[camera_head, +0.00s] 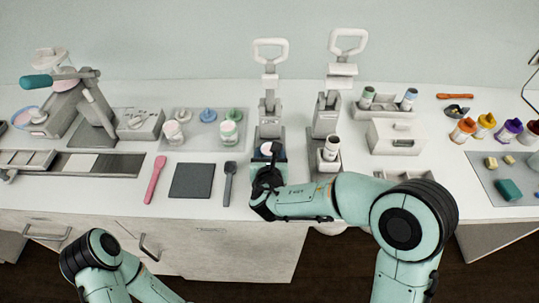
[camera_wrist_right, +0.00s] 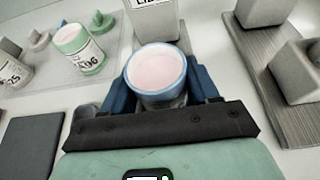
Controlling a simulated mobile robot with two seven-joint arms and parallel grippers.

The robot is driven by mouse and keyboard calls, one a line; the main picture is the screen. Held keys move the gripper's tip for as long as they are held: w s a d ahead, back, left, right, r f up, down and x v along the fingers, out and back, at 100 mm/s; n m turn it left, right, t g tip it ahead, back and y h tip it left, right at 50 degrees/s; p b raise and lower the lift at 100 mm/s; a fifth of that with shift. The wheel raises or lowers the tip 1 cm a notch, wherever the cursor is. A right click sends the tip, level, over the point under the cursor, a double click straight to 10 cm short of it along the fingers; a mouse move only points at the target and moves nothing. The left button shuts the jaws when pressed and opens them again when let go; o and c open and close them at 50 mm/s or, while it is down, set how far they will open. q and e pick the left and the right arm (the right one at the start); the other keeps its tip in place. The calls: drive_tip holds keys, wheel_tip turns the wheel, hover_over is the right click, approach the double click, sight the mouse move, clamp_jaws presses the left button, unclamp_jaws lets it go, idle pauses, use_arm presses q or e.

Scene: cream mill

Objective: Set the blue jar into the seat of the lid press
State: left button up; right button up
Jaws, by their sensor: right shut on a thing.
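The blue jar (camera_head: 267,148), with a blue rim and pale pink cream inside, is open-topped and looks upright. My right gripper (camera_head: 266,168) is shut on it; in the right wrist view the blue fingers flank the jar (camera_wrist_right: 158,72) on both sides. The lid press (camera_head: 270,103) is the left of two grey hand presses with white loop handles; part of its label shows in the wrist view (camera_wrist_right: 158,20). The jar is at the front of this press. Its seat is hidden by the jar and gripper, so I cannot tell whether the jar touches it. My left gripper is out of view.
A second press (camera_head: 327,115) with a white cylinder at its base stands close on the right. To the left, a tray (camera_head: 199,142) holds two jars and several lids. A dark mat (camera_head: 192,180), pink spatula (camera_head: 155,180) and grey spoon (camera_head: 229,184) lie in front.

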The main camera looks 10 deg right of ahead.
drive_tip(key=o, duration=1.2)
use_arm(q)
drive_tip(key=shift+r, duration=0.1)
use_arm(e)
drive_tip(key=shift+r, duration=0.1)
drive_tip(key=shift+r+p, duration=1.55)
drive_tip(key=shift+r, duration=1.4)
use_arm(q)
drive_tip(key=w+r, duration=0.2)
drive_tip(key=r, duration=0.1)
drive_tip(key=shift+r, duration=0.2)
